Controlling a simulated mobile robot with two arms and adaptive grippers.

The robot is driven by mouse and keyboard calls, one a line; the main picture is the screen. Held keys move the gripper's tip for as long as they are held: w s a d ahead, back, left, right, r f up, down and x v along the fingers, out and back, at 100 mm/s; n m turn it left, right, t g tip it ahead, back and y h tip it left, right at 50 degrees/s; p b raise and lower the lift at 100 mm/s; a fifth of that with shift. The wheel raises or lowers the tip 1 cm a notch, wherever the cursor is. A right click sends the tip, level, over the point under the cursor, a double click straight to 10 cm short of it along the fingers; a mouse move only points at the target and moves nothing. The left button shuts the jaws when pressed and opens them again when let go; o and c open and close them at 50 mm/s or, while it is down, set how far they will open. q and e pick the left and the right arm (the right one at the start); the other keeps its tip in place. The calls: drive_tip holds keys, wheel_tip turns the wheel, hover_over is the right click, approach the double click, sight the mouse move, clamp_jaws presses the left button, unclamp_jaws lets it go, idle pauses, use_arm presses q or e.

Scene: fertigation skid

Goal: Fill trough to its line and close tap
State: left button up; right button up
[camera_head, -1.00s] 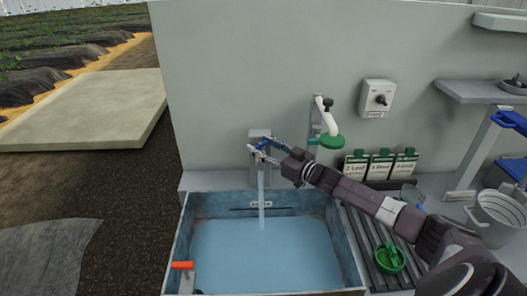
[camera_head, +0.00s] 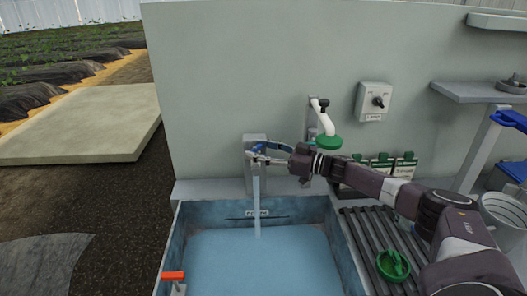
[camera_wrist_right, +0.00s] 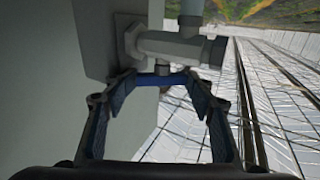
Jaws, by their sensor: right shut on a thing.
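The trough (camera_head: 339,243) is a blue-grey open basin below the wall, holding light blue water (camera_head: 260,262). A dark line with a small label (camera_head: 257,214) marks its back wall, and the water surface lies below it. The grey tap (camera_wrist_right: 170,45) is mounted above the trough, and a water stream (camera_head: 257,200) falls from it. My right gripper (camera_head: 262,154) reaches in from the right to the tap. My left gripper is out of view.
A white hose with a green head (camera_head: 328,140) hangs on the wall, near my right arm. A slatted rack (camera_head: 367,244) with a green item (camera_head: 392,266) stands right of the trough. An orange-topped part (camera_head: 173,276) sits at the trough's left edge.

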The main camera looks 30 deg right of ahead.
drive_tip(key=shift+w+a+r, duration=0.25)
drive_tip(key=shift+a+r, duration=0.1)
drive_tip(key=shift+r, duration=0.15)
idle(0.4)
drive_tip(key=o, duration=1)
drive_tip(key=shift+w+a, duration=0.2)
drive_tip(key=shift+o, duration=0.2)
drive_tip(key=shift+s+d+f, duration=0.15)
drive_tip(key=shift+d+f, duration=0.05)
drive_tip(key=shift+s+d+f+p, duration=0.15)
drive_tip(key=shift+s+f+p, duration=0.15)
drive_tip(key=shift+s+p, duration=0.3)
drive_tip(key=a+p+v, duration=0.1)
drive_tip(key=p+v, duration=0.1)
drive_tip(key=v, duration=0.5)
drive_tip(key=shift+s, duration=0.45)
drive_tip(key=shift+a+f, duration=0.1)
